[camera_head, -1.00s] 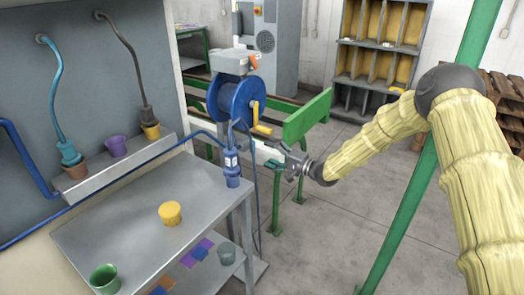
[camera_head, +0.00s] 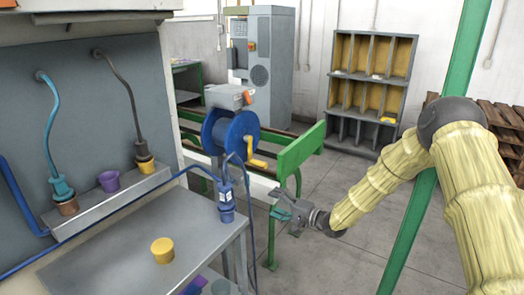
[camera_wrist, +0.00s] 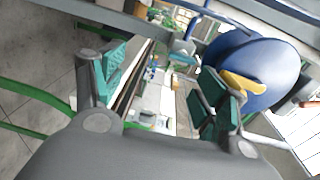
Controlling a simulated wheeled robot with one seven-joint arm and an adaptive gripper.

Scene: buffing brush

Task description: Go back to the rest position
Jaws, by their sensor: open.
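My gripper (camera_head: 278,212) is at the end of my arm in its yellow sleeve, right of the grey workbench. In the wrist view its two green-padded fingers (camera_wrist: 165,95) stand apart with nothing held between them. The gripper is apart from the bench, in front of the green rail. A blue tool (camera_head: 226,202) stands upright at the bench's right edge, left of my gripper, with a blue hose running from it.
The grey workbench (camera_head: 200,250) bears a yellow cup (camera_head: 163,250). A blue hose reel (camera_head: 230,132) with a yellow crank also shows in the wrist view (camera_wrist: 255,70). A green rail (camera_head: 300,148) and a green post (camera_head: 440,140) stand nearby. Open floor (camera_head: 350,260) lies right.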

